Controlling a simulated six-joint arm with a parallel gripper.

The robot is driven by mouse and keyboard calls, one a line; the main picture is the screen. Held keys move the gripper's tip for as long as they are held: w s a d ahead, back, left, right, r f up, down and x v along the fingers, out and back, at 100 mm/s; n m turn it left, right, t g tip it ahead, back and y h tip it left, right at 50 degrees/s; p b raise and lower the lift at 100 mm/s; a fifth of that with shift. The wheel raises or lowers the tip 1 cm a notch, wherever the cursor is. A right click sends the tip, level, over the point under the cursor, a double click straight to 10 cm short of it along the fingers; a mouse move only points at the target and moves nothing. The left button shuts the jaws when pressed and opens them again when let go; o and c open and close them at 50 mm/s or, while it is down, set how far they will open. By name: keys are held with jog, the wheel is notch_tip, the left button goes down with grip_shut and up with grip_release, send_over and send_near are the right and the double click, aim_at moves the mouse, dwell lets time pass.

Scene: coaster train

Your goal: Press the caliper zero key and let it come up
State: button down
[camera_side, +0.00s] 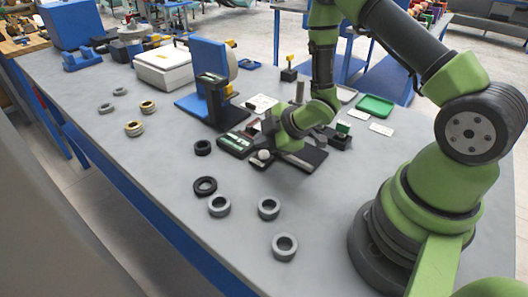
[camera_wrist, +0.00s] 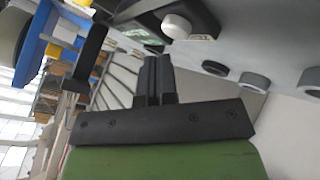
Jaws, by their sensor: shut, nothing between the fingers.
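My gripper (camera_wrist: 157,72) is shut and empty in the wrist view, its two dark fingers side by side. A dark flat device (camera_wrist: 150,14) lies beyond the fingertips, with a round white knob or key (camera_wrist: 177,26) on it. The fingertips appear close to the white part, a little to its left in that view; I cannot tell whether they touch anything. In the side view the white part (camera_side: 263,155) shows at the left end of a dark base (camera_side: 302,158), below my green wrist, which hides the fingers. I cannot make out the caliper or its zero key for sure.
A dark panel with a green face (camera_side: 235,143) lies just left. A blue and black stand (camera_side: 209,85) rises behind it. Several loose rings, such as a grey one (camera_side: 269,208), lie in front. A white box (camera_side: 166,66) and a green tray (camera_side: 375,105) stand farther back.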

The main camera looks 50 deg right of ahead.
aim_at(264, 154)
jog(key=shift+f, duration=0.4)
jog(key=shift+f, duration=0.45)
dwell(0.7)
jog(key=shift+r, duration=0.9)
jog(key=shift+r, duration=2.5)
